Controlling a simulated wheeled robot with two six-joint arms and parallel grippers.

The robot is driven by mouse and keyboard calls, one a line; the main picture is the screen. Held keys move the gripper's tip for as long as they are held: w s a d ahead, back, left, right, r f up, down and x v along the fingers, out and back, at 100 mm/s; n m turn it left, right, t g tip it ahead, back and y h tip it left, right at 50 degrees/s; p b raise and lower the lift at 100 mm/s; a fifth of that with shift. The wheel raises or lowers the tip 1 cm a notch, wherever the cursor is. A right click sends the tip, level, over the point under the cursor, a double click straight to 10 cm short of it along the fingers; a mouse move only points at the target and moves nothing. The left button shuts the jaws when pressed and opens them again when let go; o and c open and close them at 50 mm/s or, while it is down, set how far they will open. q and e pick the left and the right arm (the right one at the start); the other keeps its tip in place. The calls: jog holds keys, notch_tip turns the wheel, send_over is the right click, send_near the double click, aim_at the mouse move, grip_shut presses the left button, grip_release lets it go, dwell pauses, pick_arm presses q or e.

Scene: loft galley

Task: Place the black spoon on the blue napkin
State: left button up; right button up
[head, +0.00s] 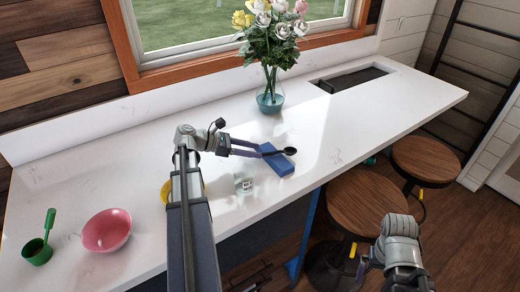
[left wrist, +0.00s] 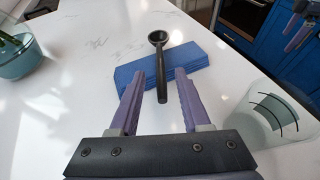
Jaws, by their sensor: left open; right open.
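The black spoon (head: 290,150) lies across the folded blue napkin (head: 279,166) on the white counter. In the left wrist view the spoon (left wrist: 161,72) has its bowl at the far edge of the napkin (left wrist: 195,66) and its handle pointing back toward me. My left gripper (head: 259,149) is open, with its fingers on either side of the handle end and a gap to each; the fingers also show in the left wrist view (left wrist: 158,88). My right gripper (head: 364,272) is open and empty, low at the right, away from the counter.
A clear glass (head: 243,184) stands close to the napkin. A flower vase (head: 270,98) stands behind, with a sink (head: 350,78) to its right. Wooden stools (head: 365,200) stand before the counter.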

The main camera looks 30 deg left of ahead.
pick_arm(q)
jog(key=p+v, duration=0.2)
jog(key=v, duration=0.5)
jog(key=shift+s+a+r, duration=0.15)
jog(key=shift+s+a, duration=0.1)
jog(key=shift+a, duration=0.05)
jog(key=shift+s+a+r+p, duration=0.15)
jog(key=shift+s+a+p, duration=0.15)
jog(key=shift+s, duration=0.05)
